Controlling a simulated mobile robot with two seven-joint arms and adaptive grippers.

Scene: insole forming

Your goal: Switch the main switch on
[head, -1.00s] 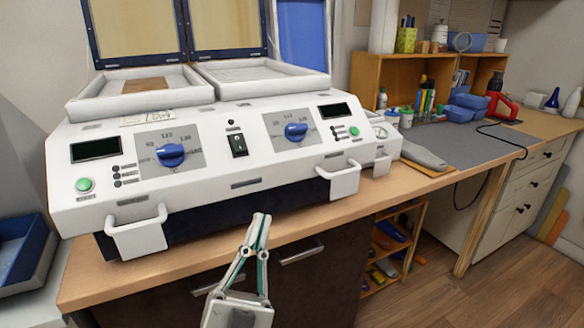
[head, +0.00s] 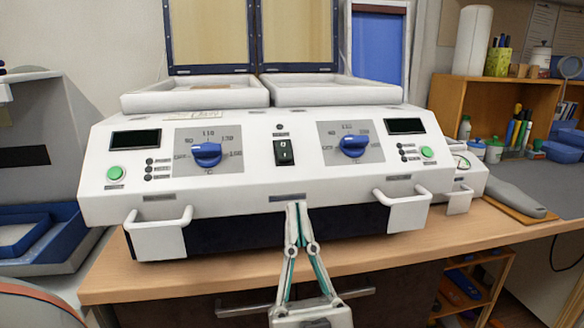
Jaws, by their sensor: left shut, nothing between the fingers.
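The main switch (head: 284,152) is a black rocker with white marks, set in the middle of the white machine's (head: 240,190) sloped front panel. I cannot tell its on or off position. Both displays, at left (head: 136,139) and right (head: 405,126), look dark. My left gripper (head: 297,206) is in front of the machine's lower front edge, below and slightly right of the switch. Its fingers are together, point up and hold nothing. The switch is fully visible above the fingertips. My right gripper is not in view.
Blue knobs (head: 207,154) and (head: 354,146) flank the switch. White handles (head: 160,233) and (head: 405,208) stick out from the front. Green buttons sit at both panel ends. The wooden bench edge (head: 240,277) runs below. A grey tool (head: 508,196) lies at right.

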